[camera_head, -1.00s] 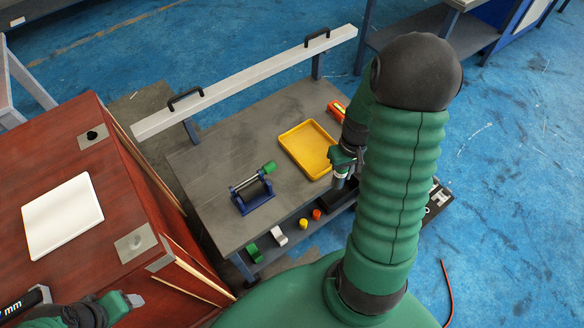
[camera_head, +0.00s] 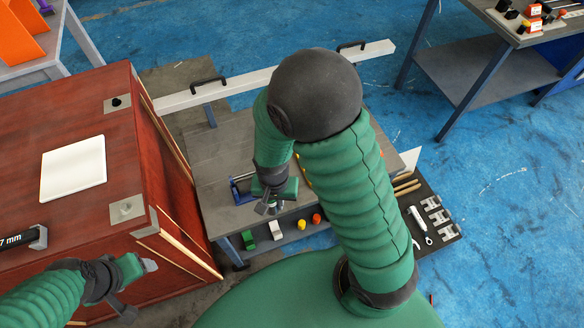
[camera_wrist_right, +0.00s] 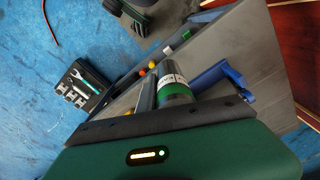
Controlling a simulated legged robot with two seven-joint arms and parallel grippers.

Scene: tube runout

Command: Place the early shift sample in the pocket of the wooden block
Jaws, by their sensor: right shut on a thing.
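My right gripper (camera_head: 271,207) is over the front part of the grey workbench (camera_head: 215,150), beside the blue stand (camera_head: 241,188). In the right wrist view it is shut on a sample tube (camera_wrist_right: 172,82) with a white label and a green band. The label is too small to read. The blue stand (camera_wrist_right: 222,76) is right of the tube there; I cannot tell whether they touch. My left gripper (camera_head: 148,265) is at the lower left, beside the red-brown wooden cabinet; its jaws are unclear. I cannot make out the wooden block with the pocket.
The red-brown cabinet (camera_head: 95,110) stands left of the bench, with a white panel (camera_head: 73,168) on top. A rail (camera_head: 235,88) with black handles runs along the bench's back. Small green, white, yellow (camera_head: 301,223) and red parts sit at its front. A tool tray (camera_head: 432,215) is right.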

